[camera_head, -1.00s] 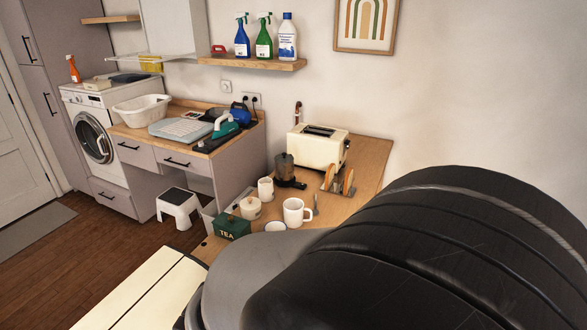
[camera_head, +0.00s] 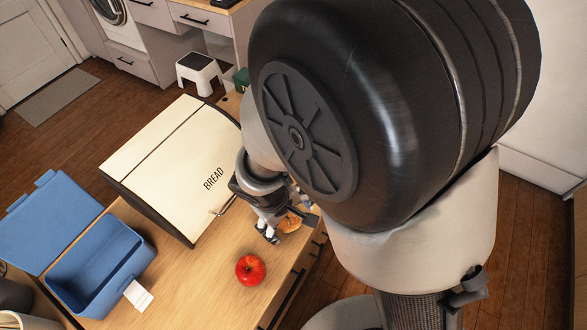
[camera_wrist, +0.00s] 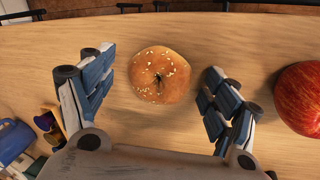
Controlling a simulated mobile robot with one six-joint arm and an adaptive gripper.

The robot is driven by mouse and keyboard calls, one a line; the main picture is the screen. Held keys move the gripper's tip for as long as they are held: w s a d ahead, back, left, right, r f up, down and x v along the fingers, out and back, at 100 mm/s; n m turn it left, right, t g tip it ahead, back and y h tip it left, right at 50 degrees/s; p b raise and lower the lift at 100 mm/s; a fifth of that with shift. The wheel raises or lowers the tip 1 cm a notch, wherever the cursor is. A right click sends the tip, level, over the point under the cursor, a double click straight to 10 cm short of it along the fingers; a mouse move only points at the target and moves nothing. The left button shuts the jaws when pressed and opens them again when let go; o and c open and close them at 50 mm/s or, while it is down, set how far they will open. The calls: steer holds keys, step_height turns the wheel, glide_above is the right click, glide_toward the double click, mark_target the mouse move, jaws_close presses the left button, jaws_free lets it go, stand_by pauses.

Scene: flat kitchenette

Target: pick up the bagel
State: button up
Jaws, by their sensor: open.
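The bagel (camera_wrist: 160,76) is round and golden brown with pale flecks on top and a small dark hole. It lies flat on the wooden counter (camera_wrist: 190,30). In the head view the bagel (camera_head: 290,222) shows only partly, beside my gripper (camera_head: 275,228) near the counter's front edge. In the wrist view my gripper (camera_wrist: 160,68) is open, with one finger on each side of the bagel and a gap on both sides. The fingers do not appear to touch it. How high the fingertips are above the counter is hard to tell.
A red apple (camera_head: 250,269) lies close by, just outside the right finger in the wrist view. A cream bread box (camera_head: 165,160) stands behind my gripper. An open blue box (camera_head: 98,268) with a white tag stands at the left.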

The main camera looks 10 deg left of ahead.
steer(key=shift+c, duration=0.2)
steer(key=c, duration=0.7)
steer(key=shift+o, duration=0.2)
steer(key=shift+r, duration=0.1)
